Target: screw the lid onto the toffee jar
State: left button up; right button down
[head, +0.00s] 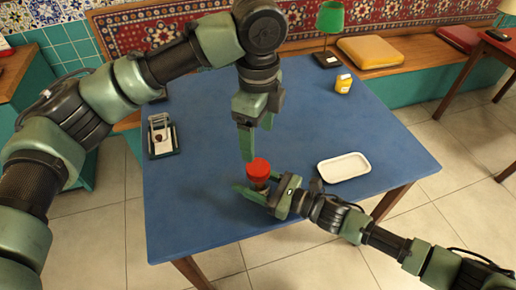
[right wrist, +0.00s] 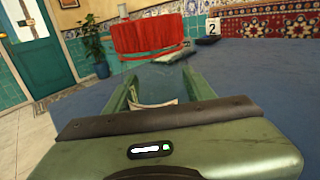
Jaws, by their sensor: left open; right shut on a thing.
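The toffee jar (head: 257,182) stands near the front middle of the blue table (head: 200,200), mostly hidden by gripper and lid. In the right wrist view its clear glass (right wrist: 158,76) and a pale patch low down show. The red lid (head: 258,167) sits on the jar's top; its ribbed side also shows in the right wrist view (right wrist: 160,35). I cannot tell how tight it is. My right gripper (head: 256,190) is shut on the jar, one finger on each side. My left gripper (head: 256,140) points down just above the lid, open and empty.
A white tray (head: 343,167) lies right of the jar, close to my right wrist. A green lamp (head: 330,28) and a small yellow item (head: 343,83) stand at the back right. A dark stand (head: 162,137) is at the left edge. The table's left middle is clear.

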aim_at(268, 188)
pick_arm(q)
jog(key=shift+r, duration=0.9)
pick_arm(e)
jog(key=shift+c, duration=2.3)
grip_release()
jog(key=b+v, duration=0.1)
jog(key=v, duration=0.6)
jog(key=shift+d+f, duration=0.1)
pick_arm(q)
jog(key=shift+f, duration=0.6)
pick_arm(e)
jog(key=shift+s+d, duration=0.2)
jog(key=shift+d, duration=0.05)
